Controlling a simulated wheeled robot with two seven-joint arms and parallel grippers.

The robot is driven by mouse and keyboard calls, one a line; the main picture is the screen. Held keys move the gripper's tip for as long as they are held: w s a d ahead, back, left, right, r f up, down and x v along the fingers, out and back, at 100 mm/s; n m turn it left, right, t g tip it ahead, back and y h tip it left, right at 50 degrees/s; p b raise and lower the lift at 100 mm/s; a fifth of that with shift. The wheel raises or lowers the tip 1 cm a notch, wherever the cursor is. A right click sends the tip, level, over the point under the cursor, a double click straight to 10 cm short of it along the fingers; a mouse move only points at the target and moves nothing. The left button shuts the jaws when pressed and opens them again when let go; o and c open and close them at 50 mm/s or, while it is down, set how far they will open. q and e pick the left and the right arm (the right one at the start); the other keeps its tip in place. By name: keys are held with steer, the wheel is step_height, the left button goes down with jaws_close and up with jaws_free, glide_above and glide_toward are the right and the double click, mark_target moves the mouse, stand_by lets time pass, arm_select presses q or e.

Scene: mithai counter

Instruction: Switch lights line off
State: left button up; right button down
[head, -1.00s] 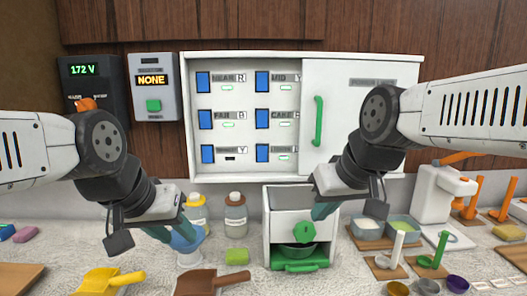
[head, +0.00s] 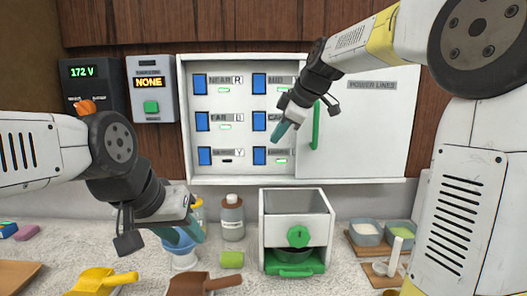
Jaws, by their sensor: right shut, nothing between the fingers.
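The open switch panel (head: 240,102) on the wall holds two columns of blue rocker switches. The bottom right blue switch (head: 259,156) sits beside a label that is hard to read, with a small green lamp (head: 281,161) lit. My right gripper (head: 277,136) is shut and empty, pointing down in front of the right column, just above that bottom switch. It partly covers the middle right label; whether it touches the panel I cannot tell. My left gripper (head: 183,234) looks open and empty, low over the counter in front of a blue funnel (head: 183,247).
A white cover with a green handle (head: 316,125) fills the panel's right side. A meter reading 172 V (head: 83,71) and a box reading NONE (head: 149,83) hang to the left. Below stand a bottle (head: 232,218), a white press (head: 295,203) and scoops.

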mark_target(263, 151)
steer(key=w+a+f, duration=0.1)
steer(key=w+f, duration=0.1)
steer(key=w+a+f, duration=0.1)
steer(key=w+f, duration=0.2)
steer(key=w+a+f, duration=0.2)
steer(key=w, duration=0.1)
steer(key=shift+f, duration=0.25)
steer(key=shift+w+r, duration=0.1)
steer(key=shift+w, duration=0.3)
